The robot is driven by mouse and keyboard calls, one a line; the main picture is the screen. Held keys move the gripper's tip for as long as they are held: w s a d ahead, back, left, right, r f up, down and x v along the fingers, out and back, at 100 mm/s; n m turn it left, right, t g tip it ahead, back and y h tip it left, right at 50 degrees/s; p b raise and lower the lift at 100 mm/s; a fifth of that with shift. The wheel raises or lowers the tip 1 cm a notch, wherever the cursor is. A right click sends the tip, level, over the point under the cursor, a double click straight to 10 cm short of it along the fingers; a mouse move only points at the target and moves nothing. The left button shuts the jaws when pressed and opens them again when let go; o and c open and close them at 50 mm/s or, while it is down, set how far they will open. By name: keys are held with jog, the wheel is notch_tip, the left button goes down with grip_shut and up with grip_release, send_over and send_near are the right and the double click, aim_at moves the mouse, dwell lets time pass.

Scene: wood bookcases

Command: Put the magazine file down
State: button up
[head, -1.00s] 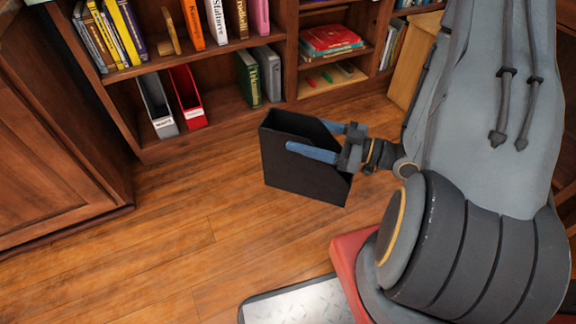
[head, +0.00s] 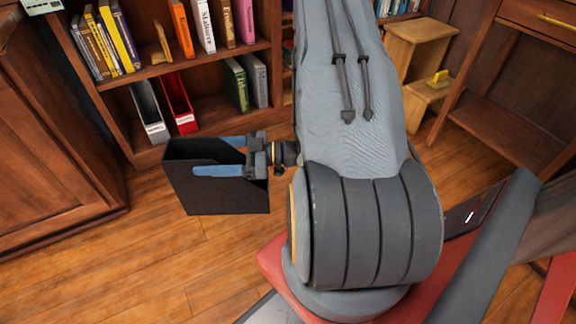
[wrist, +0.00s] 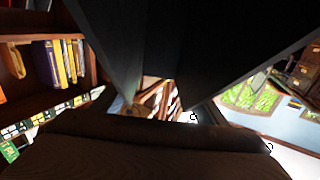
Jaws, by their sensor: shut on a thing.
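The black magazine file (head: 218,196) is upright in the head view, left of my arm and in front of the bookcase. My gripper (head: 220,155) is shut on it, with one blue finger along its near side and the other toward its far side. I cannot tell how far its base is from the floor. In the wrist view, dark surfaces (wrist: 150,150) fill much of the picture, and I cannot tell which belong to the file.
A grey file (head: 150,112) and a red file (head: 180,105) stand on the bookcase's bottom shelf, with green and grey binders (head: 237,87) to their right. A wooden cabinet (head: 45,150) stands at left. Wood floor (head: 120,260) is clear in front. A step stool (head: 415,60) stands behind my arm.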

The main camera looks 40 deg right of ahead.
jog(key=w+d+f+m+t+h+b, duration=0.2)
jog(key=w+d+f+m+t+h, duration=0.15)
jog(key=w+d, duration=0.45)
jog(key=w+d+f+m+t+h+b, duration=0.25)
jog(key=w+d+f+h, duration=0.2)
jog(key=d, duration=0.75)
jog(key=w+d+f+m+h+b, duration=0.1)
jog(key=d+f+m+h, duration=0.15)
jog(key=d, duration=0.55)
jog(key=w+d+f+m+h+b, duration=0.1)
jog(key=d+m+h+b, duration=0.1)
jog(key=d+h, duration=0.35)
jog(key=d+f+m+h+b, duration=0.1)
jog(key=d+f+m+h, duration=0.15)
jog(key=d, duration=0.65)
notch_tip(320, 180, down, 9)
jog(key=b, duration=0.5)
jog(key=shift+w+d, duration=0.2)
jog(key=shift+f, duration=0.1)
jog(key=o, duration=1.7)
